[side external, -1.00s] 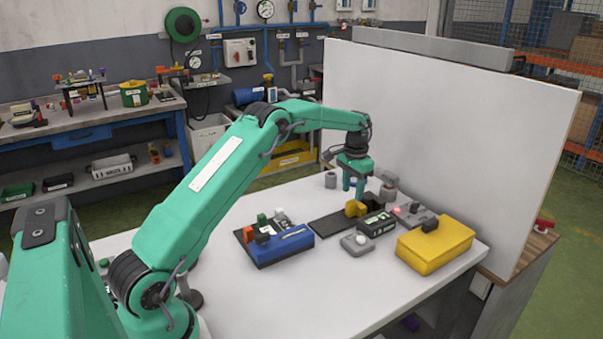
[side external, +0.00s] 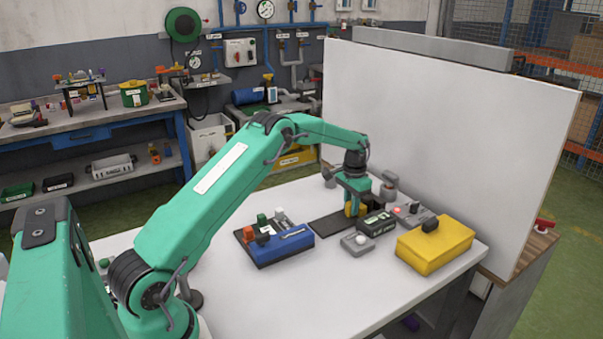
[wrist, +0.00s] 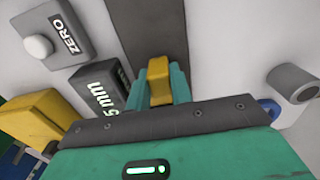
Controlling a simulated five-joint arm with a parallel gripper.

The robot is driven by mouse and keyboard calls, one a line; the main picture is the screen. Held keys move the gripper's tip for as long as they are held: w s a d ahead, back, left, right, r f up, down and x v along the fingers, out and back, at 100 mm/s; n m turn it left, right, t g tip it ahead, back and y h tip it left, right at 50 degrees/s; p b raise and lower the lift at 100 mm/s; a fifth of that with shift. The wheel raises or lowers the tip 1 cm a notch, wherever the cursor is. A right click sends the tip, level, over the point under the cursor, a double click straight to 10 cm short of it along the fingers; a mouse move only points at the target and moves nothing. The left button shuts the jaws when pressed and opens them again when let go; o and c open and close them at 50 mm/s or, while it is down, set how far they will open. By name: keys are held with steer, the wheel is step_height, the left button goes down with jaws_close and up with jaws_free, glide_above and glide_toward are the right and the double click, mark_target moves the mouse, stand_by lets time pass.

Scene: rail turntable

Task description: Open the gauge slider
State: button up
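The yellow slider block (side external: 349,210) sits on a dark flat rail (side external: 326,227) in the middle of the table. In the wrist view the yellow block (wrist: 158,73) stands between the two teal fingers of my gripper (wrist: 161,88), with the dark rail (wrist: 151,28) running away beyond it. My gripper (side external: 353,207) is low over the rail, with its fingers on both sides of the block. I cannot tell whether the fingers press on it. A black readout box (side external: 378,223) lies beside the rail; part of its display, "5 mm" (wrist: 108,98), shows in the wrist view.
A grey box with a button marked ZERO (side external: 357,243) is in front of the readout. A yellow box with a black knob (side external: 436,246) stands at the right, a blue box (side external: 283,247) at the left. Grey fixtures (side external: 389,187) stand behind. The front table is clear.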

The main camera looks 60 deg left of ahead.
mark_target(328, 225)
jaws_close()
steer(key=shift+s, duration=0.15)
steer(key=shift+s+r, duration=0.1)
steer(key=shift+s, duration=4.05)
steer(key=o, duration=0.6)
jaws_free()
step_height(328, 225, up, 8)
